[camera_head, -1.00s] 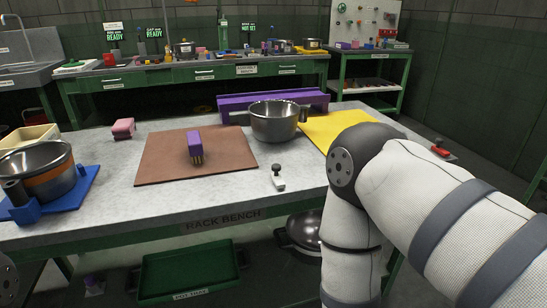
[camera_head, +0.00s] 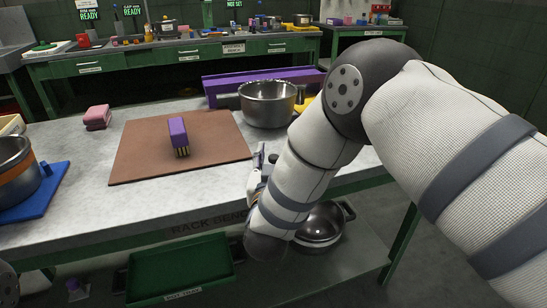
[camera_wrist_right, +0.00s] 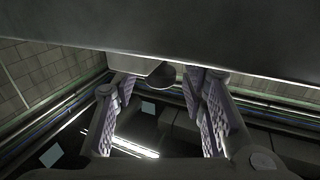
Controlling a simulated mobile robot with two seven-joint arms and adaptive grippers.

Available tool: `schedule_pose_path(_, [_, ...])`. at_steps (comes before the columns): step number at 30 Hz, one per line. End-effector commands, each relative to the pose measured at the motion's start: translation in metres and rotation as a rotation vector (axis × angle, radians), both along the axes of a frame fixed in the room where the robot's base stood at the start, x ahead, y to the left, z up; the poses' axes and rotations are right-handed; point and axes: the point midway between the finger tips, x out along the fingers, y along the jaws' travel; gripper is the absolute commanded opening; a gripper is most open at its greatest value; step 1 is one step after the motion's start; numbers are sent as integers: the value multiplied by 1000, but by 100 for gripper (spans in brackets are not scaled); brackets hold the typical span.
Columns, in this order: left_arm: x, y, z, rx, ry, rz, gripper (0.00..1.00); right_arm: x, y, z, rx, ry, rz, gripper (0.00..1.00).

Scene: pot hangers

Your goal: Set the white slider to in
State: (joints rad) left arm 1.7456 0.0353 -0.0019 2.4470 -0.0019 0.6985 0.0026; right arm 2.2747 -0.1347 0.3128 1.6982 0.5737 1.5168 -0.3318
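The white slider stood at the front of the grey bench top (camera_head: 75,200). It is now mostly hidden by my right gripper, and only a dark knob (camera_head: 273,158) shows in the head view. My right gripper (camera_head: 260,165) is at the bench's front edge, beside that knob. In the right wrist view, its fingers (camera_wrist_right: 158,88) are spread apart, with a dark rounded knob (camera_wrist_right: 161,73) between their tips. No contact with it can be made out. I cannot read the slider's setting. My left gripper is not in view.
A steel pot (camera_head: 267,104) stands behind my right gripper, in front of a purple rack (camera_head: 225,88). A brown mat (camera_head: 135,165) carries a purple brush (camera_head: 178,132). Another pot (camera_head: 322,225) sits below the bench near my forearm, right of a green tray (camera_head: 180,270).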

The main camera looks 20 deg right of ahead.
Motion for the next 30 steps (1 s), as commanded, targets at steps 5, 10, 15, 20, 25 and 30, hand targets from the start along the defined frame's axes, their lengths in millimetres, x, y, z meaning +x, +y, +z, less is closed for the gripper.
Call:
schedule_pose_path(5, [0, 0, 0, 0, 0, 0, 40, 2, -1, 1, 0, 0, 1, 39])
schedule_pose_path(10, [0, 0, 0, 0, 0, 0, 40, 2, -1, 1, 0, 0, 1, 18])
schedule_pose_path(15, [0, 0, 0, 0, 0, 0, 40, 1, -1, 0, 0, 0, 1, 0])
schedule_pose_path(20, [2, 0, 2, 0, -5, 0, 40, 2, -5, 2, -1, -1, 0, 0])
schedule_pose_path(25, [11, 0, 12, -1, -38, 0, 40, 3, -43, 6, -2, -5, -3, 0])
schedule_pose_path(30, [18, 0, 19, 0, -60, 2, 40, 4, -83, 4, 0, -2, -3, 0])
